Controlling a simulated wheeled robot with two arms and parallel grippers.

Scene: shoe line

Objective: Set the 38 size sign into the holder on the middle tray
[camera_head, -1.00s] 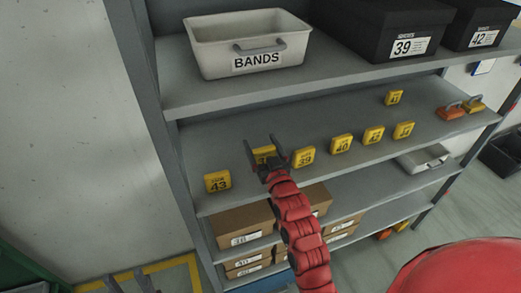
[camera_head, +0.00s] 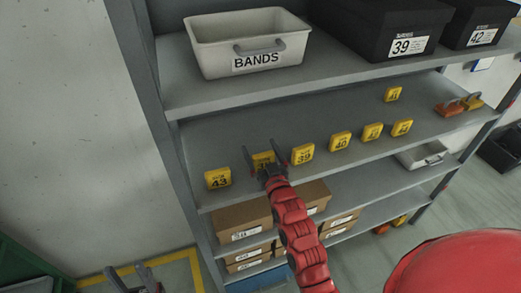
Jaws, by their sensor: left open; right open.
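A yellow size sign (camera_head: 262,158) stands on the second shelf, between the sign marked 43 (camera_head: 218,178) and the sign marked 39 (camera_head: 302,153). Its number is partly covered and I cannot read it surely. My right gripper (camera_head: 264,160) is open, with one finger on each side of this sign; I cannot tell whether they touch it. My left gripper (camera_head: 135,279) is open and empty at the bottom left edge, low over the floor. The middle tray and its holder are not in view.
More yellow signs, including one marked 40 (camera_head: 340,142), stand to the right on the shelf. A white BANDS bin (camera_head: 215,62) and black shoe boxes (camera_head: 395,38) are on the shelf above. Cardboard boxes (camera_head: 240,216) sit below. A shelf upright (camera_head: 165,150) stands at the left.

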